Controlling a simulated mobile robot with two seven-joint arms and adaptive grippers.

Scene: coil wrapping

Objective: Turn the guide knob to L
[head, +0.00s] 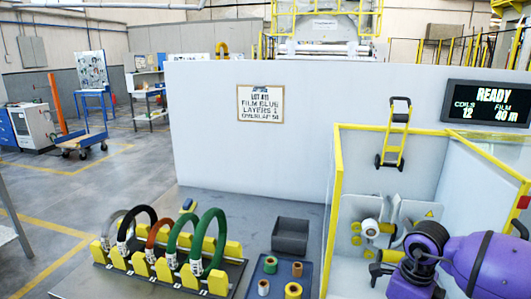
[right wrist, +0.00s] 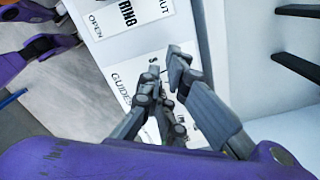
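In the right wrist view, a white label reading "GUIDE" (right wrist: 122,82) lies partly behind my right gripper (right wrist: 167,72). The two grey fingers are close together in front of the label panel. A small dark piece (right wrist: 154,64) shows beside the fingertips, perhaps part of the guide knob. The knob is mostly hidden by the fingers, and I cannot tell whether they hold it or which way it points. My left gripper is not in view.
Another label reading "RING" with "OPEN" and "SHUT" (right wrist: 128,18) is above the guide label. The yellow-framed cell (head: 337,185) encloses the coiling machine (head: 371,230). A rack with several hose coils (head: 165,255), a grey bin (head: 290,235) and a blue tray (head: 262,270) of film rolls stand left.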

